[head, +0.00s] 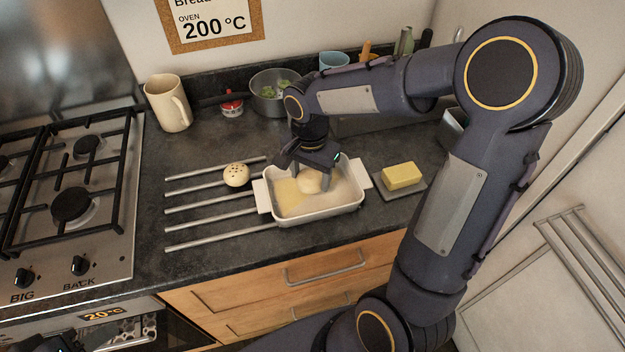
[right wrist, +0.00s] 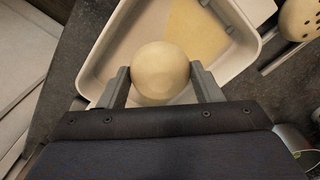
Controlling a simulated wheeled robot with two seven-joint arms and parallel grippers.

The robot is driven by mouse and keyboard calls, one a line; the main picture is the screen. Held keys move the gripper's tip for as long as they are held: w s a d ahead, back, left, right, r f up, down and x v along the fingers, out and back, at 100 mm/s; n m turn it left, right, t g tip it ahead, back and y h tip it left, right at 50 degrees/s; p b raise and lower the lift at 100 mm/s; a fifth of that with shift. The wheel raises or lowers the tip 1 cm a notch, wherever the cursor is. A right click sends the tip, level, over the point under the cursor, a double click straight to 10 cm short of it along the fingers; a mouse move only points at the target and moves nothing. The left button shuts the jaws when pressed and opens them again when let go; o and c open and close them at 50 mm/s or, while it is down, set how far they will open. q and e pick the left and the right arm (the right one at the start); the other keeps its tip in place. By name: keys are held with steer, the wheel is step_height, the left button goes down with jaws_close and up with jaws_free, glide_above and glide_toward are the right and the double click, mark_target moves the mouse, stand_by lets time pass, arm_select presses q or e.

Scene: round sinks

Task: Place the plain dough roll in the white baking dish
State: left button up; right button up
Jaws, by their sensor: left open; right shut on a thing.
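The plain dough roll (head: 310,183) is a smooth pale ball. My right gripper (head: 318,175) is shut on it, inside the outline of the white baking dish (head: 322,216). In the right wrist view the roll (right wrist: 160,72) sits between the two fingers, over the dish (right wrist: 98,62). I cannot tell whether the roll touches the dish floor. A pale yellow sheet (head: 288,195) lies in the left part of the dish. A dotted roll (head: 236,175) rests on metal bars left of the dish. My left gripper (head: 62,346) shows only as a sliver at the bottom left edge.
Butter (head: 402,175) on a dark slab stands right of the dish. A cream mug (head: 168,103), a grey pot (head: 270,92) and a red-topped jar (head: 231,104) stand behind. The gas hob (head: 75,190) is at left. The metal bars (head: 215,240) have free room.

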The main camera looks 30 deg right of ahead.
mark_target(312, 183)
steer(key=shift+w+d+f, duration=0.1)
steer(key=shift+d+f, duration=0.2)
steer(key=shift+f, duration=0.05)
steer(key=shift+w+d+f, duration=0.1)
steer(key=shift+f, duration=1.55)
steer(key=shift+f, duration=0.1)
steer(key=o, duration=1.1)
steer(key=shift+c, duration=0.2)
